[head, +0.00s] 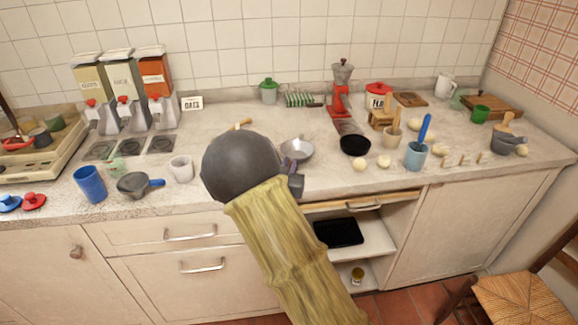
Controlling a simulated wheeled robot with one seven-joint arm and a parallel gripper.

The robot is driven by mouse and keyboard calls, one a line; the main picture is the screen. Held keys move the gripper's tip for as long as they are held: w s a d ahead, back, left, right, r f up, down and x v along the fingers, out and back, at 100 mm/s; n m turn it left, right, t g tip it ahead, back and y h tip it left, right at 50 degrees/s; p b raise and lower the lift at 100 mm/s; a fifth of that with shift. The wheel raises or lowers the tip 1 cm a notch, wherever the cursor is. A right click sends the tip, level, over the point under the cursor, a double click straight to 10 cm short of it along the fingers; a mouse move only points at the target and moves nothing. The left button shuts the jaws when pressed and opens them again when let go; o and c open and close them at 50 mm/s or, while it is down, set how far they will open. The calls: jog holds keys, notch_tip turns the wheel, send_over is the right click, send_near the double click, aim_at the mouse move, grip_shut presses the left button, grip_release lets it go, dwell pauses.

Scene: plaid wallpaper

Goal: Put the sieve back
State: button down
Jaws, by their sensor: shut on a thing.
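A small round metal sieve (298,149) shows just right of the dark grey ball-shaped end of my arm, over the middle of the counter. Its bowl faces up, and its handle side runs down toward my gripper (294,180). My gripper is mostly hidden behind my own arm, and only a dark part shows at the right of the ball. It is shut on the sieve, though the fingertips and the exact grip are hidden. I cannot tell how high the sieve is above the counter.
A black pan (355,145), a blue cup (415,155) and several pale round items stand to the right. A white mug (182,168), a grey pot (138,185) and a blue cup (90,184) stand left. A drawer (352,204) below is partly open. A chair (525,282) stands front right.

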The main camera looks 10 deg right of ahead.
jog(key=shift+s+r, duration=0.1)
jog(key=shift+s, duration=0.1)
jog(key=shift+f, duration=0.2)
jog(key=c, duration=1.4)
grip_release()
jog(key=shift+w, duration=0.1)
jog(key=shift+r, duration=0.15)
jog(key=shift+a, duration=0.1)
jog(key=b+v, duration=0.1)
jog(key=v, duration=1.1)
